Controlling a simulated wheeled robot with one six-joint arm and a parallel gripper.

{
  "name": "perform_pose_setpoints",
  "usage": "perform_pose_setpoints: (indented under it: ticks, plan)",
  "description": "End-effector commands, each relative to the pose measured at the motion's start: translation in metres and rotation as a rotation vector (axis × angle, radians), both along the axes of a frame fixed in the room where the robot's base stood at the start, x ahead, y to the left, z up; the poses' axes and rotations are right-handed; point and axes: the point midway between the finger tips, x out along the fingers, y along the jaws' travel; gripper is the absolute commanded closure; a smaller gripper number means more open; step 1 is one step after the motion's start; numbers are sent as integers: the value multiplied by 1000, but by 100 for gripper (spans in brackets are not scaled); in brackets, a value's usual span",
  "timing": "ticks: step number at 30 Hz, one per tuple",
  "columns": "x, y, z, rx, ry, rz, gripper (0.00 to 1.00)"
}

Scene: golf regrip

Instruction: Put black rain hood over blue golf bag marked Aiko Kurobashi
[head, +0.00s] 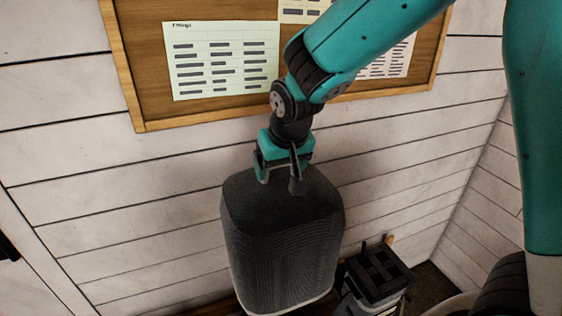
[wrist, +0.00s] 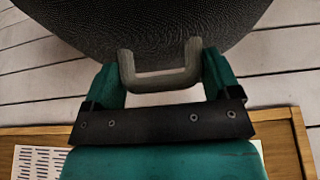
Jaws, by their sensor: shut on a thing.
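The black rain hood (head: 283,245) hangs upright under my gripper (head: 279,180) in the head view, with a pale rim along its bottom edge. My gripper is shut on the top of the hood. In the wrist view the hood's ribbed dark surface (wrist: 150,25) fills the top, and my gripper (wrist: 160,75) shows in front of it at a grey U-shaped piece. I cannot make out a blue golf bag or a name marking in either view. What is below or inside the hood is hidden.
A cork board (head: 150,60) with printed sheets (head: 224,60) hangs on the white plank wall (head: 120,180) behind my arm. A dark slatted object (head: 375,272) stands at the lower right, close to the hood. The wall left of the hood is clear.

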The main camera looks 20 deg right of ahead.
Motion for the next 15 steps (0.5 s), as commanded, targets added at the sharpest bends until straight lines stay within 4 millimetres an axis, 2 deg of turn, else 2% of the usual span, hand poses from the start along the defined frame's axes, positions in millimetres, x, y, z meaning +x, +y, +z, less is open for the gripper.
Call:
perform_pose_setpoints:
  ticks: [1, 15]
  plan:
    - [0, 0, -12, 0, 0, 0, 64]
    - [0, 0, -71, 0, -1, 0, 64]
